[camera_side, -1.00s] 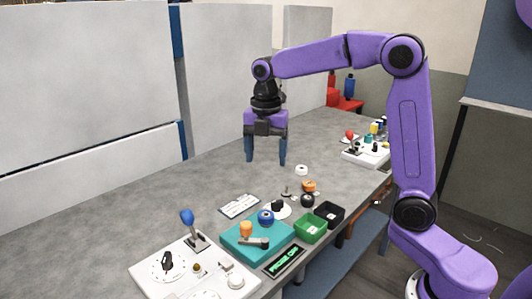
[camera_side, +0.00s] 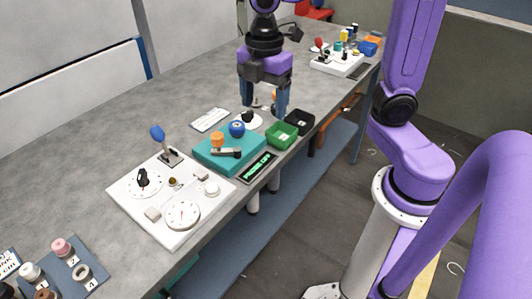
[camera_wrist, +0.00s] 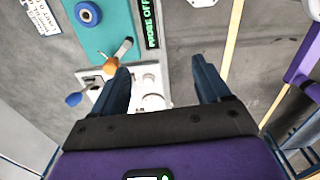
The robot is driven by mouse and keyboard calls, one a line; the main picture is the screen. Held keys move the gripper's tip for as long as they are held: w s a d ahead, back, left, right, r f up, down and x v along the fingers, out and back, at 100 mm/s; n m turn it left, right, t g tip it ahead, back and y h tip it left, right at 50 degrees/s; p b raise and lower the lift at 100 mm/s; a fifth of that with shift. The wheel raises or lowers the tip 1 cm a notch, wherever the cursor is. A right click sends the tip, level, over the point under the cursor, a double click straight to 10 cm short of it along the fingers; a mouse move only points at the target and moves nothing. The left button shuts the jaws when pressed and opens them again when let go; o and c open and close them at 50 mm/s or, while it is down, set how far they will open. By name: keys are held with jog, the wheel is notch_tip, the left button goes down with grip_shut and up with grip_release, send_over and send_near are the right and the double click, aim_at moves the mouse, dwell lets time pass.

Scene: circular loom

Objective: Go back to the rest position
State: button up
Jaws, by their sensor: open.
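My gripper (camera_side: 264,106) points down over the bench, with its two dark blue fingers apart and nothing between them. In the side view it is behind the teal box (camera_side: 220,163) and by the green bin (camera_side: 281,136) and black bin (camera_side: 299,121). I cannot tell its exact height above the bench. In the wrist view the open fingers (camera_wrist: 161,70) reach up the picture, with the teal box (camera_wrist: 95,38) and its display (camera_wrist: 151,22) beyond them.
A white panel (camera_side: 185,222) with a blue-tipped lever (camera_side: 159,136) stands in front of the teal box. A second white panel (camera_side: 337,66) stands farther back. A grey-blue tray (camera_side: 83,264) with small parts lies front left. The bench's left side is mostly clear.

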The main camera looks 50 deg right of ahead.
jog(key=s+d+f+m, duration=0.1)
jog(key=s+f+m, duration=0.1)
jog(key=s, duration=0.6)
jog(key=s+d+f+m, duration=0.2)
jog(key=s+f+m, duration=0.1)
jog(key=s, duration=0.5)
jog(key=shift+s+m, duration=0.2)
jog(key=shift+m, duration=0.4)
